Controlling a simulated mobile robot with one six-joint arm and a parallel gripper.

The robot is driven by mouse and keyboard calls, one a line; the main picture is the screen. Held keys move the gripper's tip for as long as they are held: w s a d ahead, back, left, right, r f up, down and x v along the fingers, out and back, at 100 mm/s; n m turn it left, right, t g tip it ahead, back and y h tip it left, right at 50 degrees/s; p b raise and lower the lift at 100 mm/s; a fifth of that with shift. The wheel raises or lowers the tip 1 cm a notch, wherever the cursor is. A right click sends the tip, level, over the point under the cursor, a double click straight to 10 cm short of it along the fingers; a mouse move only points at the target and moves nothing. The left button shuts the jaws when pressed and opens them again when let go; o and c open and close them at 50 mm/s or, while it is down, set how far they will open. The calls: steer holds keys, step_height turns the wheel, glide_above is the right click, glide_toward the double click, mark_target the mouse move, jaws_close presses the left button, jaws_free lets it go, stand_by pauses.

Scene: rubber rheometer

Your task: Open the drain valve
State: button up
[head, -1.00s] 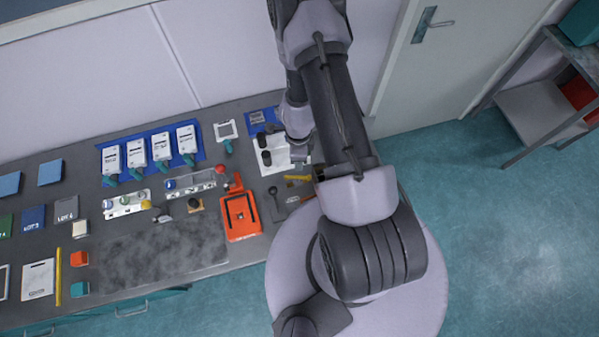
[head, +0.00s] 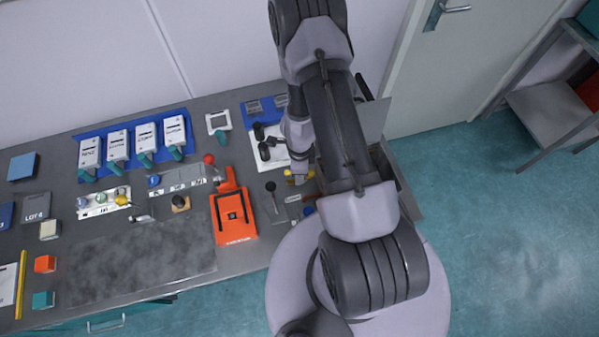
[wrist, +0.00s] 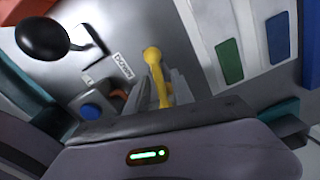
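The yellow drain valve lever (wrist: 154,62) stands in the middle of the wrist view, with a round knob at its upper end. A small printed label (wrist: 122,66) is beside it, too blurred to read surely. The fingers of my gripper (wrist: 160,92) lie on both sides of the lever's lower part. Whether they touch it or leave a gap is unclear. In the head view the yellow lever (head: 299,178) shows at the bench's right end, partly hidden by my arm. My gripper (head: 301,166) is right at it there.
A blue button (wrist: 91,111) and a black knob (wrist: 42,36) are close to the lever. The bench also holds an orange frame (head: 233,216), a black-knobbed lever (head: 271,187) and several white packs (head: 117,146). A door (head: 440,75) is at the right.

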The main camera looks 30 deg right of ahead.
jaws_close()
steer(key=shift+n, duration=1.7)
steer(key=shift+o, duration=1.1)
jaws_free()
steer(key=shift+r, duration=0.1)
step_height(320, 180, up, 17)
steer(key=p, duration=1.7)
